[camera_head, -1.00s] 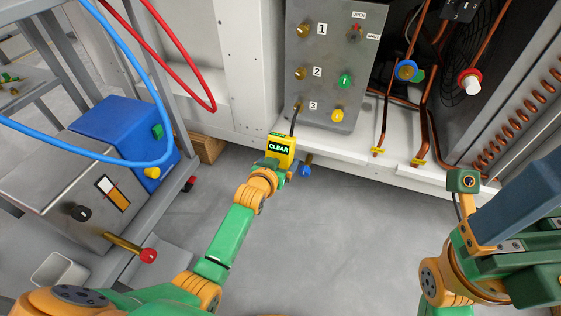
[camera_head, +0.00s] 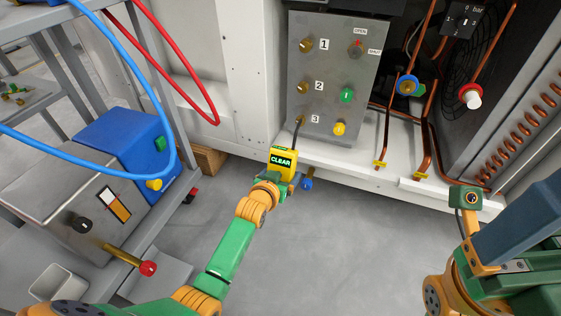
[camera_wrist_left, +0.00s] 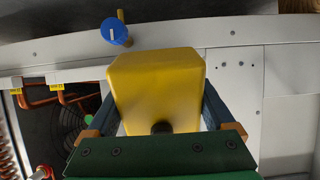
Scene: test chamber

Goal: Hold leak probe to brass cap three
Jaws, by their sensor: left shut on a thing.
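The leak probe (camera_head: 282,163) is a yellow handheld box with a display reading CLEAR and a thin dark neck. It also shows in the left wrist view (camera_wrist_left: 158,90), its yellow body between the two fingers. My left gripper (camera_head: 277,181) is shut on it below the grey panel (camera_head: 325,100). The neck rises to brass cap three (camera_head: 300,119), beside label 3. The tip overlaps the cap; I cannot tell whether they touch. Brass caps one (camera_head: 306,45) and two (camera_head: 305,89) sit above. My right gripper (camera_head: 525,222) is partly visible at the right edge; its fingertips are not clear.
A blue-handled valve (camera_head: 307,183) is just right of the left gripper. A cart (camera_head: 120,215) with blue and red hoses is at left. The floor between is clear.

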